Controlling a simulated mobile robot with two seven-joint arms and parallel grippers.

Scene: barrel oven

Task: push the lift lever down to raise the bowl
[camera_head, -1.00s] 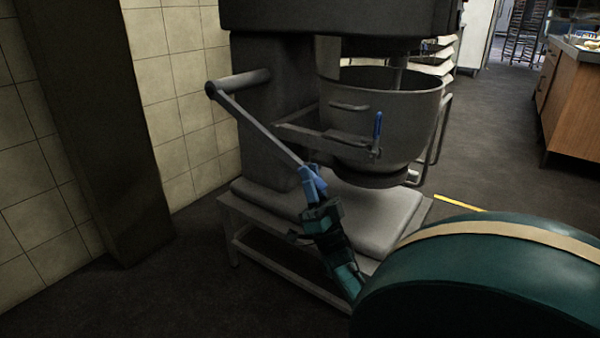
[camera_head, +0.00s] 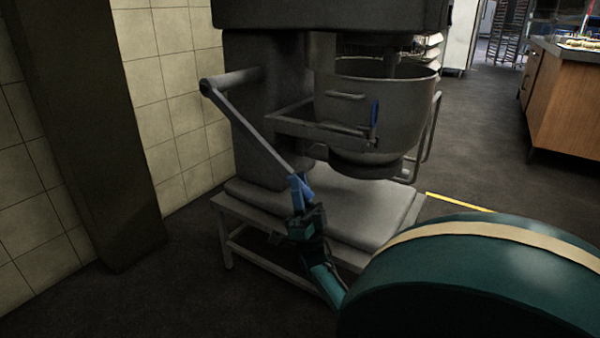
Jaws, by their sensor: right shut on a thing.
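The lift lever (camera_head: 250,133) is a long grey bar that slopes down to the right from a pivot on the left side of the mixer's column (camera_head: 262,110). My right gripper (camera_head: 301,188) is shut on the lever's lower end, around its blue grip, which the fingers partly hide. The bowl (camera_head: 400,110) is a large grey metal bowl under the mixer head, held by a bowl arm (camera_head: 320,131) with a blue handle (camera_head: 375,113). Its rim is close beneath the head. My left gripper is not in view.
The mixer stands on a low bench (camera_head: 228,235). A dark pillar (camera_head: 95,150) and tiled wall (camera_head: 170,90) are on the left. A wooden counter (camera_head: 565,105) stands at the right. Open floor (camera_head: 480,140) lies between the mixer and the counter.

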